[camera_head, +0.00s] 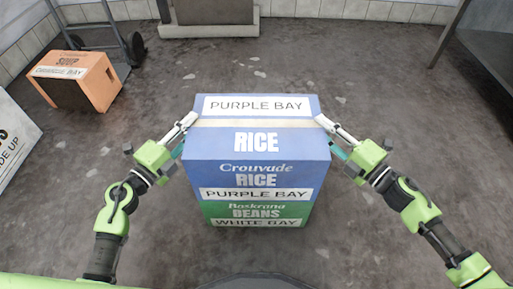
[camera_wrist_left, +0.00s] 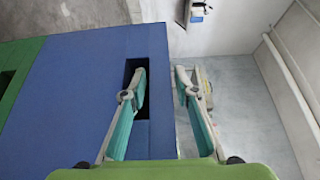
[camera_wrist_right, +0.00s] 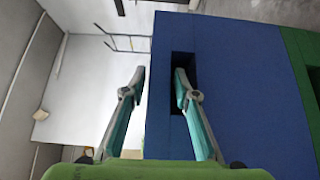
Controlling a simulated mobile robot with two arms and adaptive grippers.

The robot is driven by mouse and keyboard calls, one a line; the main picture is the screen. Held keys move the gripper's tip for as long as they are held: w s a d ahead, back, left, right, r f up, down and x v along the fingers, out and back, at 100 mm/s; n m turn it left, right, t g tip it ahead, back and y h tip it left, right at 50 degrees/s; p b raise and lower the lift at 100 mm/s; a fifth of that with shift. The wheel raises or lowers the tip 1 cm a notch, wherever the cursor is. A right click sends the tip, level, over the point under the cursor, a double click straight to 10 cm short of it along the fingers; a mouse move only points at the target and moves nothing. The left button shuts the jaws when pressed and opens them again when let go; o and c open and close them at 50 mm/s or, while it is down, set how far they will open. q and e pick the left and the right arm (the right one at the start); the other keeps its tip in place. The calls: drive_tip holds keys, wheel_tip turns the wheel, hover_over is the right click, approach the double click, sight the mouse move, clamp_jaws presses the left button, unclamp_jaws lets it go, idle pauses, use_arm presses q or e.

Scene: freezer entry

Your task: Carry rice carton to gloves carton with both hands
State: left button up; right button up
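The blue rice carton (camera_head: 256,144) sits on top of the green beans carton (camera_head: 256,212) in the middle of the head view. My left gripper (camera_head: 185,124) is at its left side and my right gripper (camera_head: 331,127) at its right side, both near the top edge. In the left wrist view the open fingers (camera_wrist_left: 160,82) straddle the strip between a dark handle slot (camera_wrist_left: 136,72) and the carton's edge. The right wrist view shows the same, with open fingers (camera_wrist_right: 161,82) and a slot (camera_wrist_right: 184,68). I cannot tell how deep the fingertips reach. No carton clearly reads gloves.
A white carton (camera_head: 14,138), its lettering cut off to "S" and "DE UP", stands at the left edge. An orange soup carton (camera_head: 78,79) lies behind it by a hand truck (camera_head: 105,36). A grey metal stand is at the upper right. Floor around the stack is clear.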

use_arm(q)
drive_tip(key=shift+w+d, duration=0.3)
drive_tip(key=shift+w, duration=0.25)
use_arm(e)
drive_tip(key=shift+w+a, duration=0.4)
drive_tip(key=shift+w, duration=0.1)
use_arm(q)
clamp_jaws()
use_arm(e)
clamp_jaws()
use_arm(q)
drive_tip(key=shift+r, duration=0.25)
use_arm(e)
drive_tip(key=shift+r, duration=0.25)
use_arm(q)
drive_tip(key=shift+r, duration=0.1)
use_arm(e)
drive_tip(key=shift+r, duration=0.1)
